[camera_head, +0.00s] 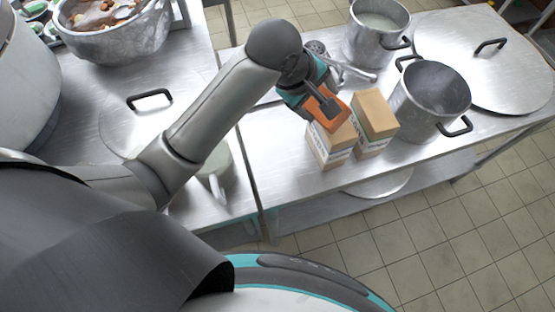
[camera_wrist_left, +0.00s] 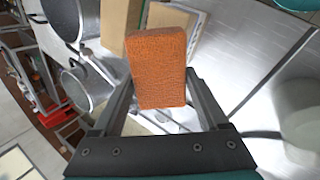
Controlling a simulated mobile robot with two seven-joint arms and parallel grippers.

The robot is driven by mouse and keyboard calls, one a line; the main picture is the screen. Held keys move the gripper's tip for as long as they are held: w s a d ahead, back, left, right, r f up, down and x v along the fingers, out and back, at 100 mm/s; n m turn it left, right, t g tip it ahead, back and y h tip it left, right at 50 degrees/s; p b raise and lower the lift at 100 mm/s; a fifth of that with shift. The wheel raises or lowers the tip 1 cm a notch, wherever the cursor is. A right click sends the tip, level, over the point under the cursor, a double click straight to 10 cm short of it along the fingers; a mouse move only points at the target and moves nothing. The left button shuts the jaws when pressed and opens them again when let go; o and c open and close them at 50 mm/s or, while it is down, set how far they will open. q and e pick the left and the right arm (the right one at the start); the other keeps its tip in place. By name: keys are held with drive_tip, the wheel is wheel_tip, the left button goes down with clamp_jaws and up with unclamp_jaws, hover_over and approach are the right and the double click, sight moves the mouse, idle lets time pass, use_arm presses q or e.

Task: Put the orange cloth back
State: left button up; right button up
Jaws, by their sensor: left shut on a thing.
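The orange cloth (camera_head: 336,121) is a small folded block in my left gripper (camera_head: 322,104), above the steel table beside two cardboard cartons. In the left wrist view the cloth (camera_wrist_left: 158,68) stands between the two fingers of my left gripper (camera_wrist_left: 160,100), which is shut on it. In the head view the gripper hides part of the cloth. I cannot tell whether the cloth touches the nearer carton below it. My right gripper is in neither view.
The nearer carton (camera_head: 330,151) and a second carton (camera_head: 374,128) stand near the table's front edge. An empty pot (camera_head: 432,92), a second pot (camera_head: 376,28) and a large lid (camera_head: 485,62) stand to the right. Bare table lies left of the cartons.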

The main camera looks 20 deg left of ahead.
use_arm(q)
drive_tip(key=s+a+r+m+g+y+p, duration=0.2)
drive_tip(key=s+a+m+g+y+p, duration=0.1)
drive_tip(key=s+a+m+g+y, duration=0.25)
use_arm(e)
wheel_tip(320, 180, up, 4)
use_arm(q)
drive_tip(key=shift+n+t+h, duration=0.45)
drive_tip(key=shift+h, duration=0.5)
drive_tip(key=f+b, duration=0.1)
drive_tip(key=f, duration=0.4)
drive_tip(key=a+f+b, duration=0.1)
drive_tip(key=f, duration=0.4)
drive_tip(key=f+b, duration=0.1)
drive_tip(key=f, duration=0.4)
drive_tip(key=shift+s+a+f+b, duration=0.2)
drive_tip(key=shift+s+f+b, duration=0.1)
drive_tip(key=shift+f, duration=0.1)
wheel_tip(320, 180, down, 4)
drive_tip(key=shift+f+b, duration=0.2)
drive_tip(key=shift+b, duration=0.4)
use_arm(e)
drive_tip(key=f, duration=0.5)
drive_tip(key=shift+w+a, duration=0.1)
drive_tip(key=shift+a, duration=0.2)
